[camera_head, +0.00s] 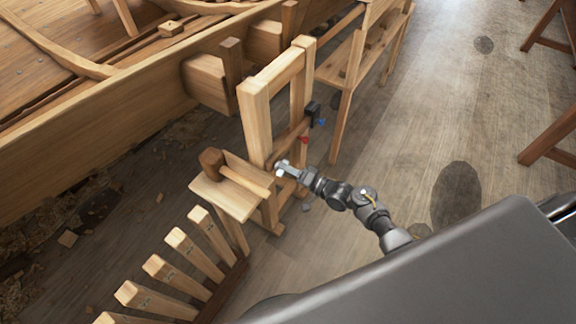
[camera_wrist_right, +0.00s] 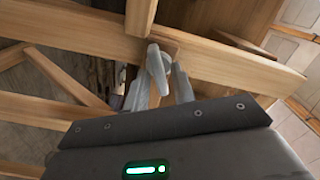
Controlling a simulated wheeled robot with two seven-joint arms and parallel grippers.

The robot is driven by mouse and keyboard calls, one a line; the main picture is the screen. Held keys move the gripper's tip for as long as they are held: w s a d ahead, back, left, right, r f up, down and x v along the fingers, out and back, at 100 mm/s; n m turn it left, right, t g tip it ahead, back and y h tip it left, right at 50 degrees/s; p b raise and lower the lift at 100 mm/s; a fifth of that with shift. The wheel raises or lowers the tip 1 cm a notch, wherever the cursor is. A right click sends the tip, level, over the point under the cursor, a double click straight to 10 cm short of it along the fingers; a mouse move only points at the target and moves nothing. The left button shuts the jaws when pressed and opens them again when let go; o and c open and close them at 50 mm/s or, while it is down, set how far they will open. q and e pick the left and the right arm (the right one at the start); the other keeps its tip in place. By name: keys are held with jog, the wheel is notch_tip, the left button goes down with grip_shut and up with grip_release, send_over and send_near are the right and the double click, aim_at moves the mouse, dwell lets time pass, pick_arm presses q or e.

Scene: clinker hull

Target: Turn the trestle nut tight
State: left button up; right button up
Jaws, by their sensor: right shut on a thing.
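The wooden trestle (camera_head: 253,110) stands upright beside the hull. My right arm reaches in from the lower right, and my right gripper (camera_head: 281,168) is at the trestle's lower part. In the right wrist view, my right gripper (camera_wrist_right: 158,90) has its two grey fingers on either side of a light grey, wing-like nut (camera_wrist_right: 156,62). The nut sits against a wooden beam of the trestle (camera_wrist_right: 90,28). The gripper is shut on it. In the head view the nut is mostly hidden by the fingers. My left gripper is not in view.
A wooden mallet (camera_head: 213,161) lies on a small board (camera_head: 234,205) just left of the gripper. Several wooden posts (camera_head: 185,250) stand in a row at lower left. The hull (camera_head: 90,125) fills the upper left. The floor at right (camera_head: 400,130) is mostly clear.

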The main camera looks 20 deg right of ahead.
jog(key=shift+m+p, duration=0.3)
jog(key=shift+m, duration=0.4)
jog(key=o, duration=0.7)
jog(key=shift+c, duration=0.2)
jog(key=v, duration=1)
jog(key=shift+s+d, duration=0.25)
jog(key=shift+s, duration=0.05)
